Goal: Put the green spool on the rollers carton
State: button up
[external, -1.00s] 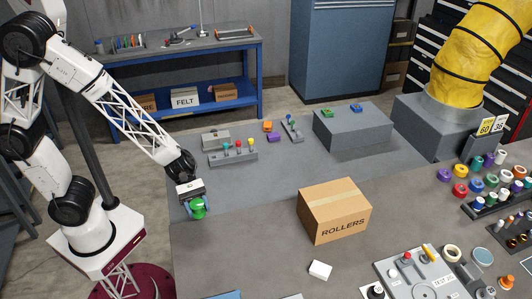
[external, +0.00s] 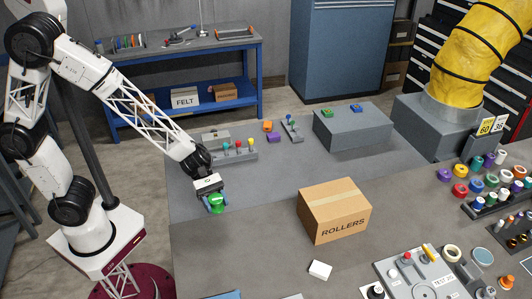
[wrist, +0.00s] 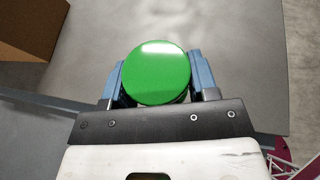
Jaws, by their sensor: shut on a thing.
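The green spool (external: 216,204) is held in my gripper (external: 214,204), at the left part of the grey table in the external view. In the wrist view the spool's round green top (wrist: 157,72) sits between the two blue fingers of my gripper (wrist: 160,80), which are shut on it. The rollers carton (external: 335,209) is a closed brown box with a taped flat top, standing to the right of my gripper. A corner of the carton shows at the upper left of the wrist view (wrist: 40,25). The carton's top is bare.
A white block (external: 320,270) lies in front of the carton. A grey rack with coloured knobs (external: 234,154) stands behind my gripper. A grey raised box (external: 353,130) is at the back, and spools (external: 480,180) crowd the right. Table between gripper and carton is clear.

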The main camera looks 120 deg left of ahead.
jog(key=w+a+r+y, duration=0.1)
jog(key=w+a+r, duration=0.2)
jog(key=w, duration=0.4)
jog(key=w+a+r+n+t, duration=0.1)
jog(key=w+a+r, duration=0.3)
jog(key=w+a, duration=0.1)
jog(key=w+a+r+n+y, duration=0.1)
jog(key=w+a+r, duration=0.2)
jog(key=w, duration=0.5)
jog(key=shift+w+a+r+y, duration=0.2)
jog(key=shift+w+a+y, duration=0.1)
jog(key=shift+a, duration=0.3)
send_over(335, 198)
jog(key=shift+f, duration=0.75)
jog(key=shift+f, duration=1.75)
jog(key=shift+f, duration=0.1)
jog(key=o, duration=1)
